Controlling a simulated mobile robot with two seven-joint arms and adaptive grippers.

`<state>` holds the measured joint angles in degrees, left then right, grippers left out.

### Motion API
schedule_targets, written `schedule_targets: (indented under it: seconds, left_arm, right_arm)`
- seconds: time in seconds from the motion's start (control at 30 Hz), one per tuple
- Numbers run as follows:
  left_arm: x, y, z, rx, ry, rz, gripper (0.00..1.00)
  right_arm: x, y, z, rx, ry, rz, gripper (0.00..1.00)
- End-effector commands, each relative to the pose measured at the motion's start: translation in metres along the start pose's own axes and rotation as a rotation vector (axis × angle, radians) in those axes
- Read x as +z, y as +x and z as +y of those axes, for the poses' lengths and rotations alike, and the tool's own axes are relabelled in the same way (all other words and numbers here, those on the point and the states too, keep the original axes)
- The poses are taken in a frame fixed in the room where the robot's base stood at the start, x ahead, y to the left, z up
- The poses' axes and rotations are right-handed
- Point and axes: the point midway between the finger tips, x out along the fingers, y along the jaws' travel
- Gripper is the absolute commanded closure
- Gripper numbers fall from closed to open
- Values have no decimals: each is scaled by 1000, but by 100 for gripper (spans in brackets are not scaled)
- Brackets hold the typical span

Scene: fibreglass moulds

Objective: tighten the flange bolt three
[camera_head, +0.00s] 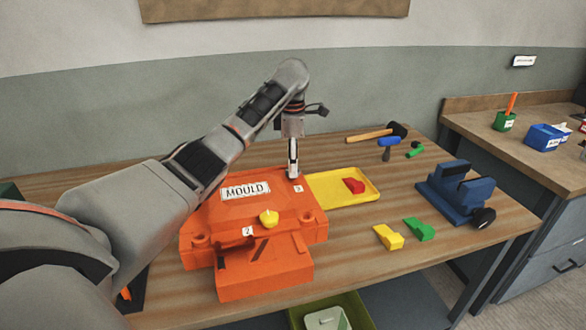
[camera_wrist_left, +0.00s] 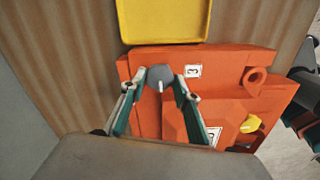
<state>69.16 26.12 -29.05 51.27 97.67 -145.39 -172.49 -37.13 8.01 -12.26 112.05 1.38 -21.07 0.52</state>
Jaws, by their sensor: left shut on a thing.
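The orange mould (camera_head: 250,258), labelled MOULD, lies on the wooden bench; it also shows in the wrist view (camera_wrist_left: 150,118). My left gripper (camera_head: 293,172) points down at its far right corner, beside a small number plate (camera_head: 298,189). In the wrist view, that plate reads 3 (camera_wrist_left: 193,71). There the fingers of my left gripper (camera_wrist_left: 160,83) are shut on a grey bolt head, flange bolt three (camera_wrist_left: 160,74). In the head view the gripper hides this bolt. A yellow knob (camera_head: 268,217) stands on the mould near plate 2 (camera_head: 247,231).
A yellow tray (camera_head: 325,198) with a red block (camera_head: 354,186) touches or nearly touches the mould's right side. Yellow (camera_head: 387,237) and green (camera_head: 419,229) wedges, a blue vice (camera_head: 460,190) and a mallet (camera_head: 370,134) lie further right. A green bin (camera_head: 350,305) stands below the front edge.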

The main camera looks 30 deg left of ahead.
Motion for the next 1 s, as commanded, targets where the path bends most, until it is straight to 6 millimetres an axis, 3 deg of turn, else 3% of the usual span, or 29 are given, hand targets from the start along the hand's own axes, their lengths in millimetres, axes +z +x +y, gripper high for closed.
schedule_targets:
  seconds: [0.4,0.43,0.47,0.5,0.83,1.0]
  left_arm:
    - [0,-1,0,0,5,-1,91]
    - [0,-1,0,0,5,-1,61]
    - [0,-1,0,0,5,-1,54]
    - [0,-1,0,0,5,-1,52]
    - [0,-2,0,0,4,0,52]
    - [0,-18,1,2,4,-1,52]
  right_arm:
    - [-4,0,1,3,0,8,60]
    - [-4,-1,2,3,0,9,60]
    - [-5,-1,2,3,0,9,60]
    - [-5,-1,2,3,0,10,60]
    - [1,0,2,3,-4,-1,60]
    - [0,0,2,3,-2,2,60]
